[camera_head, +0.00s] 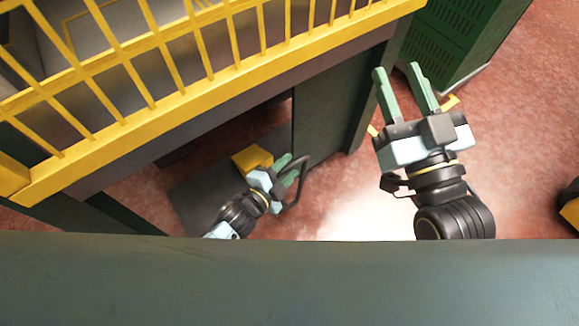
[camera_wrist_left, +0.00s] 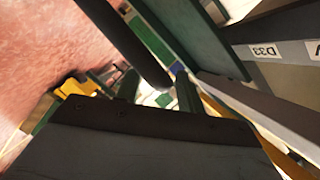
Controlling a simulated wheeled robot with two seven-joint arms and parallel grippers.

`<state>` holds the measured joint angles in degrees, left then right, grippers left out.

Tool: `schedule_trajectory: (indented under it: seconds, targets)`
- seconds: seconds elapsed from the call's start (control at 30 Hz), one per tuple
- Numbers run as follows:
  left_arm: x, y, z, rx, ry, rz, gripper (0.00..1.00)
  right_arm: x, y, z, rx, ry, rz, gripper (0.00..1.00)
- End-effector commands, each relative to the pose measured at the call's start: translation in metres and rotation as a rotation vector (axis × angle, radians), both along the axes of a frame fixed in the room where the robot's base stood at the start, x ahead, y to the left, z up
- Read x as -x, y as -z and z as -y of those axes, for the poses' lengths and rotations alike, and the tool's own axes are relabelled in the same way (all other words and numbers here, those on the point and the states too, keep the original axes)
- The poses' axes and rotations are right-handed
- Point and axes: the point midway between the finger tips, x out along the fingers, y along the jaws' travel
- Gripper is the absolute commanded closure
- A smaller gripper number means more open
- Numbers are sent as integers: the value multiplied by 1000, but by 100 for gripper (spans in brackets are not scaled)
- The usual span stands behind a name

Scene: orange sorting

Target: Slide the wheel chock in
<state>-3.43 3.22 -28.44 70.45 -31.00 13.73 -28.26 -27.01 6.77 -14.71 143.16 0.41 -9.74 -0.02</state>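A yellow wedge-like block (camera_head: 252,160), possibly the wheel chock, lies on a dark mat or plate at the foot of the yellow-railed structure. My left gripper (camera_head: 289,170) is low, just to the right of the block, with its green fingers apart. A dark bent bar (camera_head: 305,172) shows beside the fingers. My right gripper (camera_head: 404,90) is raised, open and empty, pointing away from me.
The yellow railing (camera_head: 180,80) overhangs at the upper left. A green vented cabinet (camera_head: 465,40) stands at the upper right. A black and yellow object (camera_head: 570,210) is at the right edge. A dark beam (camera_head: 290,285) crosses the foreground. Reddish floor (camera_head: 520,150) is clear at right.

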Motion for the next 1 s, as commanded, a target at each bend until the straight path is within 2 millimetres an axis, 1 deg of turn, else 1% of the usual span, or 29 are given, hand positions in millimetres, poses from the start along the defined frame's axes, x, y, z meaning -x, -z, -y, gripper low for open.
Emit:
schedule_trajectory:
  seconds: [0.1,0.23,0.57,0.87,1.0]
  targets:
    - [-6,2,5,1,0,1,62,4,-11,-1,-24,-5,73,64]
    - [-9,2,7,-1,0,1,62,7,-19,-2,-39,-8,118,64]
    - [-10,2,7,-1,0,1,62,8,-22,-2,-44,-9,134,64]
    - [-10,2,7,-1,0,1,100,8,-22,-2,-44,-9,133,64]
    - [-10,2,7,-1,0,1,100,8,-22,-2,-44,-9,133,64]
